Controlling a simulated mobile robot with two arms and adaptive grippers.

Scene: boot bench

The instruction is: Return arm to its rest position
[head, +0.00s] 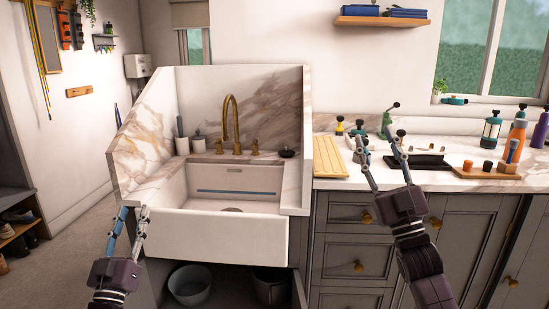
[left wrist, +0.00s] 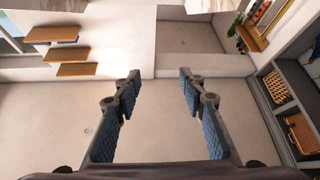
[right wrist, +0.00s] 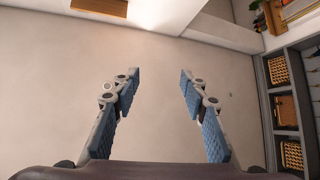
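My left gripper (head: 128,222) is raised in front of the sink's left side in the head view. Its fingers are apart, and nothing is between them in the left wrist view (left wrist: 158,88). My right gripper (head: 378,150) is raised in front of the counter to the right of the sink, its fingertips overlapping the counter items in the picture. Its fingers are also apart and empty in the right wrist view (right wrist: 160,85). Neither gripper holds anything.
A white sink (head: 215,230) with a brass faucet (head: 231,122) stands between my arms. Drawers (head: 345,258) lie below. Open floor (head: 85,255) is at left.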

